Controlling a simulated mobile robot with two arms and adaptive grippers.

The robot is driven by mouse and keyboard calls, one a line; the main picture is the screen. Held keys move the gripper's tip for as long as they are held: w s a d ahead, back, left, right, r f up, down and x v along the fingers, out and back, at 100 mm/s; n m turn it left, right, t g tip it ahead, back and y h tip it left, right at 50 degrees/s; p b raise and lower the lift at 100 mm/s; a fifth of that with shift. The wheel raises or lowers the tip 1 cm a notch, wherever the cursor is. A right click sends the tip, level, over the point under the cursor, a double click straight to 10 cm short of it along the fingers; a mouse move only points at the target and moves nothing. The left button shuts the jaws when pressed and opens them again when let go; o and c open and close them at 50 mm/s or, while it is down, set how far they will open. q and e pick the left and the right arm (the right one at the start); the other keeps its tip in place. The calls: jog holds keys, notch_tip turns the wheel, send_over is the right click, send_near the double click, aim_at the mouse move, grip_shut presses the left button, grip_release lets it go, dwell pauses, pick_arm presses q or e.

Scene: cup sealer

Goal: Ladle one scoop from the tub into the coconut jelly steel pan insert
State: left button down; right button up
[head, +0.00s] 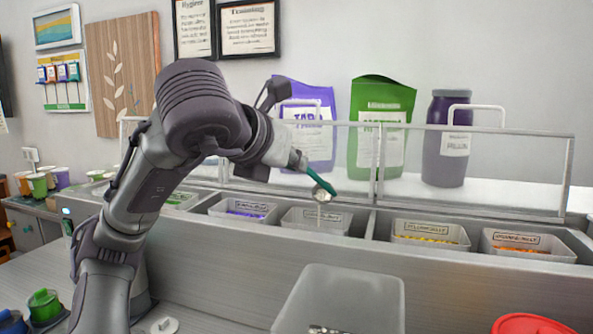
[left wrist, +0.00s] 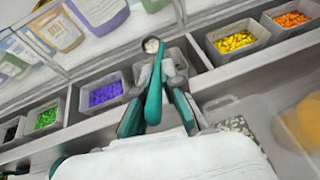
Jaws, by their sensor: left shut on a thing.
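My left gripper (head: 298,162) is shut on the teal handle of a ladle (head: 322,182). The left wrist view shows the gripper (left wrist: 157,112) with its fingers around the ladle handle (left wrist: 154,92); the round bowl at its end holds something whitish. The bowl hangs above the row of pan inserts, in line with a pale insert (head: 316,218) in the head view, likely the coconut jelly one; its label is too small to read. A translucent tub (head: 345,285) stands in front of the counter; its contents are mostly hidden. My right gripper is not in view.
Inserts with purple (head: 243,209), yellow (head: 430,235) and orange (head: 528,245) contents flank the pale one. A clear guard (head: 470,150) stands behind the inserts, with pouches and a jar beyond. A red lid (head: 532,324) lies at the bottom right.

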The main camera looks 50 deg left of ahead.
pick_arm(q)
jog(key=f+b, duration=0.1)
jog(key=s+t+b, duration=0.1)
jog(key=f+b, duration=0.1)
jog(key=b, duration=0.1)
jog(key=shift+s+d+f+y, duration=0.3)
jog(key=shift+s+f, duration=0.05)
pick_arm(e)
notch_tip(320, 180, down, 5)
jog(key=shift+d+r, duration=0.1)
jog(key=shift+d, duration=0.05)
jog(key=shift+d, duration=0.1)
